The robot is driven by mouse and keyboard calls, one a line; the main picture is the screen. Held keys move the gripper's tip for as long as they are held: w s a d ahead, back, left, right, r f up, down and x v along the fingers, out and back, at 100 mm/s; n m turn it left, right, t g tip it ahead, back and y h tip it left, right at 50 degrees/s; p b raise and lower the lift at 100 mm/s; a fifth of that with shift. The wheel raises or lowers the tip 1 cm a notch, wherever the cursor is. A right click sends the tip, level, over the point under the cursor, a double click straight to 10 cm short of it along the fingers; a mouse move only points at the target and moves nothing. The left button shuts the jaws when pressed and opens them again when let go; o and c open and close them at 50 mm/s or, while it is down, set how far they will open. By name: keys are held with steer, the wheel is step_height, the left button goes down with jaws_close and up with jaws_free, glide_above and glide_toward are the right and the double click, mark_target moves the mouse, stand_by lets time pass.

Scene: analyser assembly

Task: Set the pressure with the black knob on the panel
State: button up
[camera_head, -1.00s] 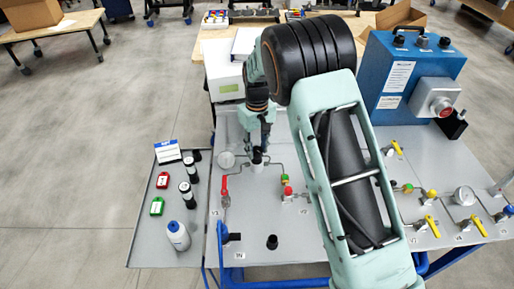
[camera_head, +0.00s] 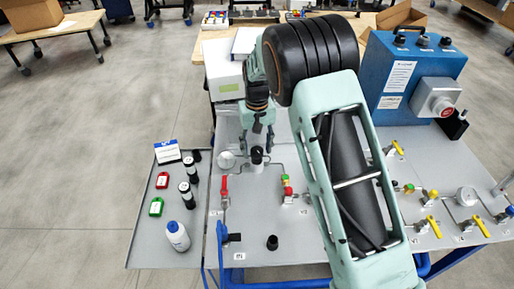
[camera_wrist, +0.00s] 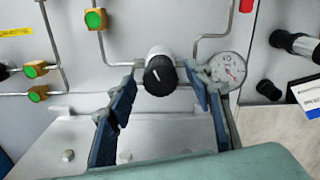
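The black knob (camera_head: 257,155) stands on the grey panel (camera_head: 262,210), on a pipe line beside a round gauge (camera_head: 226,160). In the wrist view the knob (camera_wrist: 159,76) has a white pointer line on its black cap and a pale body. The gauge (camera_wrist: 228,70) is just right of it there, with a white dial too small to read. My gripper (camera_head: 264,137) is a little above and behind the knob. In the wrist view my gripper (camera_wrist: 163,84) is open, with blue-padded fingers either side of the knob and visible gaps to it.
A red-handled valve (camera_head: 224,190) and a red-green fitting (camera_head: 287,188) stand near the knob. A side tray (camera_head: 150,235) holds bottles and black cylinders. A blue box (camera_head: 410,75) stands at the back right. My arm hides part of the panel.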

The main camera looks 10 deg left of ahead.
mark_target(257, 150)
step_height(257, 150, up, 12)
stand_by(0.6)
stand_by(0.4)
